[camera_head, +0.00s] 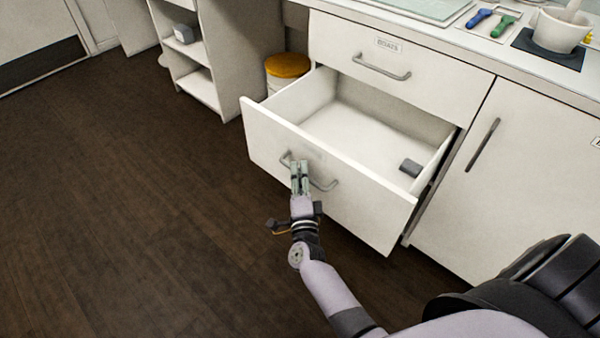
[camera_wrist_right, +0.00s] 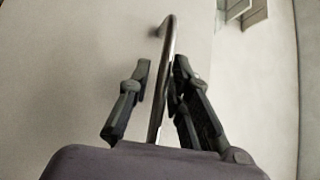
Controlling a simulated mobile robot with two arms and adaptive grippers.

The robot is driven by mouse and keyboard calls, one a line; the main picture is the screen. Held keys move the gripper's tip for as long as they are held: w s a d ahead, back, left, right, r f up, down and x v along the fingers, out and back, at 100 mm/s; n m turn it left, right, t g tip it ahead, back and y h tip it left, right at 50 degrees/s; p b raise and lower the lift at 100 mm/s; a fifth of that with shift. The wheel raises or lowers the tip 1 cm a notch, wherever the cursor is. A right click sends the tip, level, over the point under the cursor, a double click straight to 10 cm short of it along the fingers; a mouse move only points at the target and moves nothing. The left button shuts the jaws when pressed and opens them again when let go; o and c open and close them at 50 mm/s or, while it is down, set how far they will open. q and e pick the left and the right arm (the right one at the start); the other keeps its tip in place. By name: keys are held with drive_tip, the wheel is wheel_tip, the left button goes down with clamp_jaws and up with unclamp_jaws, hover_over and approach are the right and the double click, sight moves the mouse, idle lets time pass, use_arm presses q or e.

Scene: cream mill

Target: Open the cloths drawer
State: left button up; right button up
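The lower drawer (camera_head: 325,180) is pulled well out from the cabinet. I see no readable label on it, so I cannot confirm from its face that it is the cloths drawer. A small dark grey item (camera_head: 410,167) lies inside at its right. My right gripper (camera_head: 300,166) is at the bar handle (camera_head: 325,185) on its front. In the right wrist view the handle bar (camera_wrist_right: 163,75) runs between the two fingers of the gripper (camera_wrist_right: 160,85). A gap shows between the left finger and the bar; the right finger is close against it. My left gripper is out of view.
A shut drawer (camera_head: 400,68) with a small label is above. A shut cupboard door (camera_head: 520,170) is at the right. An open shelf unit (camera_head: 207,60) and a yellow-lidded container (camera_head: 287,68) are at the left. The dark floor (camera_head: 130,200) at the left is clear.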

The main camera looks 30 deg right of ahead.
drive_tip(key=shift+o, duration=1)
drive_tip(key=v, duration=1.2)
drive_tip(key=shift+r, duration=0.1)
